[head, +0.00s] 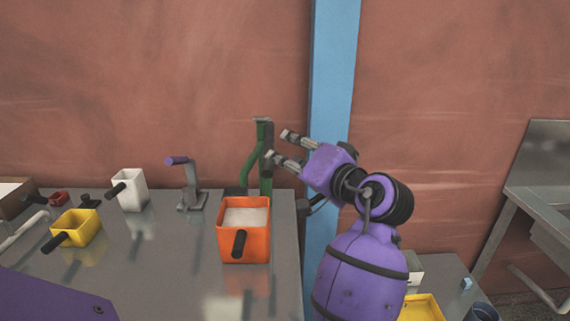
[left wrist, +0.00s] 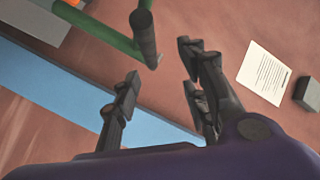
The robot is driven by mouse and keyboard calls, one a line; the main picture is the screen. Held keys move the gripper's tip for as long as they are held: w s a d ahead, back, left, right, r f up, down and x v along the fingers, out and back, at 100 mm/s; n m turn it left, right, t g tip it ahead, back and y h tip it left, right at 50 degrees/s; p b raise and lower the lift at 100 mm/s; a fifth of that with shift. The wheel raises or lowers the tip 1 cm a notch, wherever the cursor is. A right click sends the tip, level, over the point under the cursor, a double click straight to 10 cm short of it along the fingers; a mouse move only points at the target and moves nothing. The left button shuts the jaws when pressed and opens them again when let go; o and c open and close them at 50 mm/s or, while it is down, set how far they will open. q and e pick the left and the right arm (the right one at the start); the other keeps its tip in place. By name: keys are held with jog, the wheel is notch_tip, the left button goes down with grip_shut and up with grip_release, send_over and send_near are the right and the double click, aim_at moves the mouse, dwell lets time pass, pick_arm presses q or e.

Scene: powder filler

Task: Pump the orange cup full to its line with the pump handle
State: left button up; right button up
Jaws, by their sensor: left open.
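The orange cup (head: 258,247) stands upright on the grey table, below the green pump (head: 249,166); its black handle faces me. White powder (head: 246,217) shows inside it; I cannot make out the fill line. My left gripper (head: 278,145) is open and empty, in the air just right of the pump's upper part. In the left wrist view the dark pump handle (left wrist: 145,38) on its green pipe (left wrist: 107,27) is ahead of the open fingers (left wrist: 160,90), with a gap between. The right gripper is not in view.
On the table (head: 185,245) stand a white cup (head: 132,190), a yellow cup (head: 82,228) and a grey stand with a purple lever (head: 188,180). A blue post (head: 335,60) rises behind my arm. Another yellow container (head: 422,308) is at the lower right.

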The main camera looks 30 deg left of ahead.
aim_at(272, 164)
pick_arm(q)
jog(key=shift+m+g+h, duration=0.4)
jog(key=shift+m+g, duration=0.1)
jog(key=shift+g, duration=0.2)
jog(key=a+f, duration=0.1)
jog(key=a, duration=0.1)
jog(key=w+a+f, duration=0.1)
jog(key=a+f, duration=0.1)
jog(key=a, duration=0.1)
jog(key=a+f, duration=0.1)
jog(key=a, duration=0.1)
jog(key=shift+w+a+f+p, duration=0.15)
jog(key=shift+w+a+p, duration=0.05)
jog(key=shift+p, duration=0.2)
grip_shut()
